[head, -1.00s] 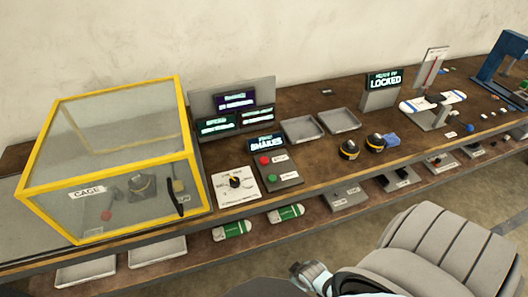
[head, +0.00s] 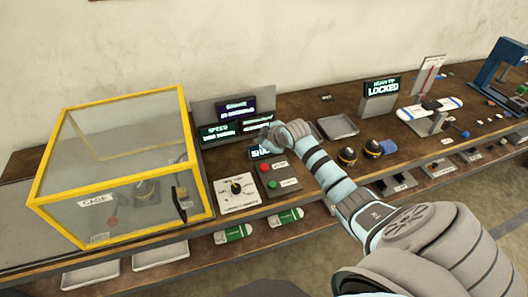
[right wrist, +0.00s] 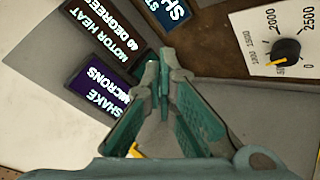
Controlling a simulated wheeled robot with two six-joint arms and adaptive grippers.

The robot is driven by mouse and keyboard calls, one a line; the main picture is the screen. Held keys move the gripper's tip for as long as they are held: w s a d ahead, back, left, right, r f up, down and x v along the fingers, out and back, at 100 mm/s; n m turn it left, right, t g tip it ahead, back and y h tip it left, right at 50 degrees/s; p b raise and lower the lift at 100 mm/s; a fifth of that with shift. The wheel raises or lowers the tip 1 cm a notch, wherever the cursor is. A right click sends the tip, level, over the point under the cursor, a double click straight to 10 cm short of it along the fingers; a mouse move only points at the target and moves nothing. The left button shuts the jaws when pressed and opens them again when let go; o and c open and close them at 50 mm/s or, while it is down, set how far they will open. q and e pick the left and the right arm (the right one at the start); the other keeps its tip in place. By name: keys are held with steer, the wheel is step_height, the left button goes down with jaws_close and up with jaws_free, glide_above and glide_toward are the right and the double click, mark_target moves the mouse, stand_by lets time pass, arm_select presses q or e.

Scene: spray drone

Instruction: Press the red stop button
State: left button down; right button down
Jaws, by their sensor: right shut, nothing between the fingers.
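The red button (head: 264,167) sits on a small grey panel (head: 285,187) on the bench in the head view, with a green button (head: 272,185) below it and white labels beside them. My right gripper (head: 256,138) is shut and empty, above and behind the red button near the small displays, apart from the button. In the right wrist view its fingertips (right wrist: 163,58) are together; the red button is not seen there. A second red button (head: 112,220) shows dimly inside the cage. My left gripper is not in view.
A yellow-framed clear cage (head: 110,108) stands at the left. A dial (head: 236,187) is left of the button panel; its knob (right wrist: 285,50) shows in the wrist view. Lit displays (head: 237,107) stand behind. Dark yellow-banded knobs (head: 347,157) and trays (head: 338,125) are to the right.

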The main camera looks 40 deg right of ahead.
steer(key=shift+f, duration=0.2)
steer(key=b, duration=0.7)
glide_above(263, 168)
step_height(263, 168, down, 8)
steer(key=shift+w+f, duration=0.1)
steer(key=shift+w, duration=0.05)
steer(key=shift+f, duration=0.3)
stand_by(0.8)
steer(key=shift+f, duration=0.35)
steer(key=shift+f+b, duration=0.55)
stand_by(0.5)
stand_by(0.3)
steer(key=shift+d+r+p, duration=0.1)
steer(key=shift+r+p, duration=0.9)
steer(key=shift+p, duration=0.05)
